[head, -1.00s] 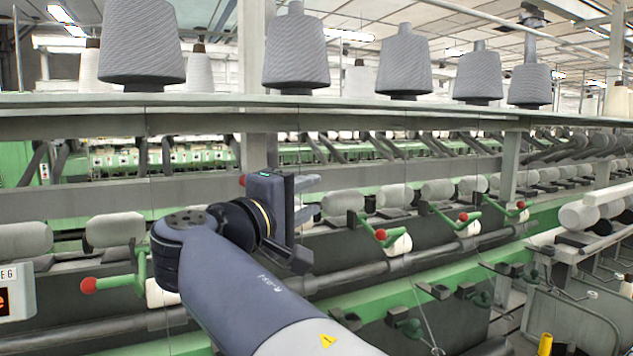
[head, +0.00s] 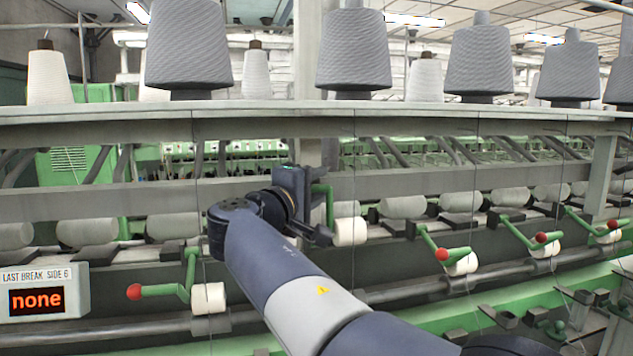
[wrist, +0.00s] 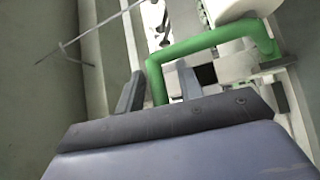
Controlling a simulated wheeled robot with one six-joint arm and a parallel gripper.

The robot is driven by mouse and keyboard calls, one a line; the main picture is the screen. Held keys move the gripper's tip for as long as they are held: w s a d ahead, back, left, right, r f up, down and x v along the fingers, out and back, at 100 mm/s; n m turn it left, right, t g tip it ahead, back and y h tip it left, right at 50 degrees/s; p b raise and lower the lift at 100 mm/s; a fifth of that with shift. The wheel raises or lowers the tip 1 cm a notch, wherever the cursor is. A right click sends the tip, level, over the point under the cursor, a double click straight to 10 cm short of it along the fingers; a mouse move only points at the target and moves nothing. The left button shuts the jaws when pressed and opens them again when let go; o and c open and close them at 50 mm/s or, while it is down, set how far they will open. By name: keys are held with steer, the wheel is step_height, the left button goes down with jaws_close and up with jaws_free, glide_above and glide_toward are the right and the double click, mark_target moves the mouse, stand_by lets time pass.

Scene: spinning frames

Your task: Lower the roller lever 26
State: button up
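A green roller lever (head: 323,203) stands right at my gripper in the head view, with a white roller (head: 350,231) beside it. In the wrist view the bent green lever (wrist: 205,43) runs down into the gap between my two dark fingers. My gripper (wrist: 160,85) is open, with its fingers apart on either side of the bar; contact cannot be told. In the head view my gripper (head: 312,192) is mostly hidden behind its own body. The lever's red knob is not visible. No lever number is readable.
Similar green levers with red knobs stand to the left (head: 160,291) and right (head: 430,245). Grey yarn cones (head: 353,50) stand on the shelf (head: 400,112) above. A display (head: 40,296) at left reads "LAST BREAK SIDE 6" and "none". Thin yarns hang in front of the machine.

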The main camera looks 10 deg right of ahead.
steer(key=shift+c, duration=0.5)
jaws_close()
